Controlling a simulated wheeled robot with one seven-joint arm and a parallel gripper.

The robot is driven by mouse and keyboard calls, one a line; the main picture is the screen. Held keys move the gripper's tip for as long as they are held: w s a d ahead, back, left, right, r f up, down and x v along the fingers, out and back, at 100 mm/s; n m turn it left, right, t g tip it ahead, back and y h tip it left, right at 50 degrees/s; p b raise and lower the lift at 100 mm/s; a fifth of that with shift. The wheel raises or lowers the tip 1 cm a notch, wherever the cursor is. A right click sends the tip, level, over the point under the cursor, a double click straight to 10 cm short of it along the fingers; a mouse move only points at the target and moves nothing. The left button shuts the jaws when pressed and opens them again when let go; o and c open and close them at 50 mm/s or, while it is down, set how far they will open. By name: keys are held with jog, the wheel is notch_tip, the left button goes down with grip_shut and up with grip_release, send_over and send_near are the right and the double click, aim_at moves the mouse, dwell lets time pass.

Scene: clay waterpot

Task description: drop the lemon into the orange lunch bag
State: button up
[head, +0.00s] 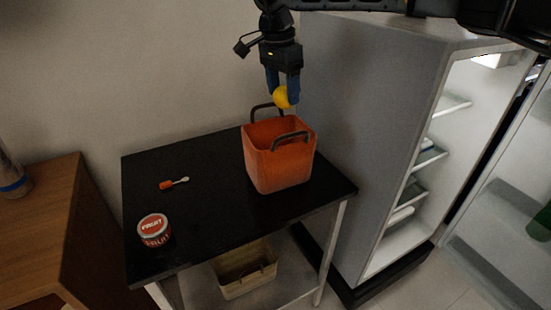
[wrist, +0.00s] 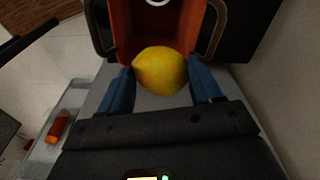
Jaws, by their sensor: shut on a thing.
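The yellow lemon (head: 282,97) is held between the blue fingers of my gripper (head: 283,98). In the head view it is above the back part of the orange lunch bag (head: 278,160). The bag stands upright and open at the top on the black tabletop, with two dark handles raised. In the wrist view my gripper (wrist: 160,85) is shut on the lemon (wrist: 160,71), and the open orange bag (wrist: 124,30) lies beyond it. The lemon and my fingers hide part of the bag's inside there.
On the black table (head: 205,215) are a red fruit can (head: 154,230) and a small orange-handled tool (head: 172,184). A beige bin (head: 245,272) is on the lower shelf. An open fridge (head: 375,150) stands close at right, and a wooden cabinet (head: 85,235) at left.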

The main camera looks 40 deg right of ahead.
aim_at(283, 102)
jog(key=shift+f+b, duration=0.8)
jog(key=shift+f, duration=1.05)
jog(key=o, duration=1.2)
jog(key=shift+o, duration=0.2)
jog(key=shift+a+r+b, duration=0.1)
jog(key=shift+a+r, duration=0.05)
jog(key=shift+r, duration=1.15)
jog(key=shift+a+r+b, duration=0.15)
jog(key=shift+a+r, duration=0.05)
jog(key=shift+r, duration=1.1)
jog(key=shift+a+r+b, duration=0.1)
jog(key=shift+a+r, duration=0.05)
jog(key=shift+r, duration=1.15)
